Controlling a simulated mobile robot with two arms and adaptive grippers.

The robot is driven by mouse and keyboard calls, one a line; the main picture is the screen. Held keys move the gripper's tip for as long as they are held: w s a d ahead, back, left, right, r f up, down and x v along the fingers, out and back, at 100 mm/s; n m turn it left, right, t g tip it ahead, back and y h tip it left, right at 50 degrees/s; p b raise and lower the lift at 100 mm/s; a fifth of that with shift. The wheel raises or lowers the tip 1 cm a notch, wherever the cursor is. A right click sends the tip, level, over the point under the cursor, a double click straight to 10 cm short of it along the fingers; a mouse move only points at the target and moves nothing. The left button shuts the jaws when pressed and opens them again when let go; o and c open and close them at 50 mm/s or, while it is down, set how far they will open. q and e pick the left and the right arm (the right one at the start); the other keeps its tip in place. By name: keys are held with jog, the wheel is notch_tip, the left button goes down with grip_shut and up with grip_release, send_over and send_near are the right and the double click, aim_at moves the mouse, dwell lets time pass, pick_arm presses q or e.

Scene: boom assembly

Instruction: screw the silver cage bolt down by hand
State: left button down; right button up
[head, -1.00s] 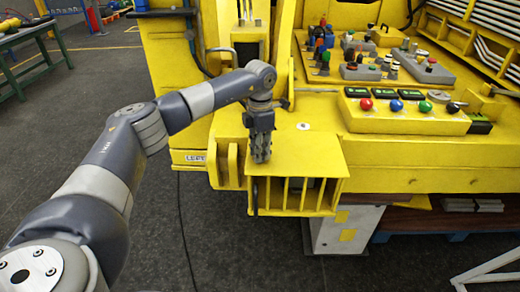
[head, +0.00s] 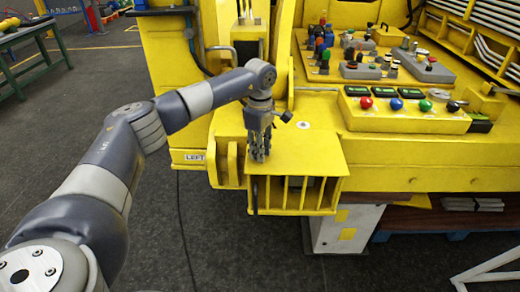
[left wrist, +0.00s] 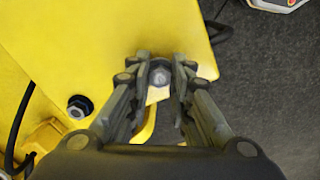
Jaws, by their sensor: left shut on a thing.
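My left gripper (head: 258,158) points straight down over the front left part of the flat top of the yellow cage (head: 315,155). In the left wrist view its two fingers (left wrist: 160,80) are closed on either side of the silver bolt (left wrist: 159,76), whose round head shows between the fingertips. In the head view the gripper hides this bolt. I cannot see how far the bolt stands above the plate. My right gripper is not in view.
A second bolt with a dark collar (left wrist: 78,107) sits to the left in the left wrist view. A pale round disc (head: 303,126) lies behind the cage top. The control panel (head: 405,115) with coloured buttons stands to the right. Open grey floor (head: 150,240) lies in front.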

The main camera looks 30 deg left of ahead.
pick_arm(q)
jog(key=m, duration=0.5)
jog(key=shift+w+a+r+m, duration=0.1)
jog(key=shift+r+m, duration=0.2)
jog(key=m, duration=0.5)
jog(key=shift+m+b, duration=0.3)
jog(key=shift+m, duration=0.1)
jog(key=c, duration=1.7)
grip_release()
jog(key=shift+o, duration=1.3)
jog(key=shift+s+f, duration=0.1)
jog(key=shift+s, duration=0.15)
notch_tip(320, 180, up, 12)
